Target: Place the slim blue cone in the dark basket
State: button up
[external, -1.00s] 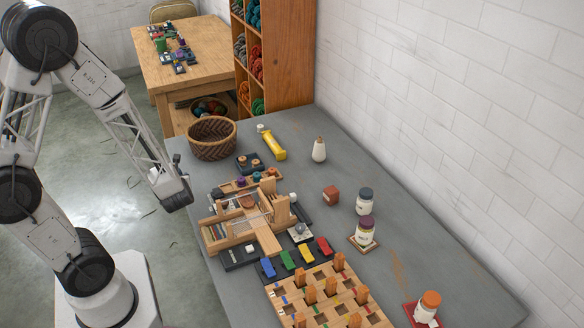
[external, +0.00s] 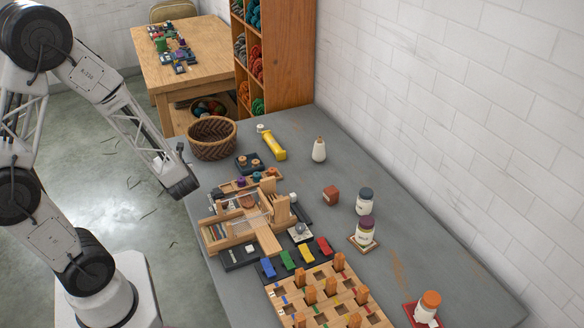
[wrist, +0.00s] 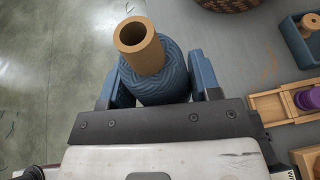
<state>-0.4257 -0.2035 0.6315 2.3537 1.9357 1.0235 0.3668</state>
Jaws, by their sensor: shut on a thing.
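The slim blue cone (wrist: 158,82) is a blue wool winding on a tan tube that shows its open end in the wrist view. My gripper (wrist: 155,88) is shut on it, with one blue-grey finger on each side. In the external view my gripper (external: 182,187) hangs at the left edge of the grey table, and the cone cannot be made out there. The dark basket (external: 212,138) is brown and woven and stands at the table's far left corner, beyond my gripper. Part of its rim shows at the top right of the wrist view (wrist: 228,4).
A wooden loom-like device (external: 240,220) stands right of and nearer than my gripper. A dark tray with spools (external: 250,162) and a yellow roll (external: 272,144) lie near the basket. A white cone (external: 319,150) stands farther right. Floor shows beneath my gripper.

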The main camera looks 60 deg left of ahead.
jog(key=w+a+r+n+g, duration=0.1)
jog(key=w+a+r, duration=0.3)
jog(key=a+r, duration=0.3)
jog(key=shift+a, duration=0.5)
jog(key=w+a+f, duration=0.1)
jog(key=w+a, duration=1)
jog(key=shift+w+f, duration=0.25)
jog(key=shift+f, duration=1.75)
jog(key=shift+f, duration=0.55)
jog(key=o, duration=1)
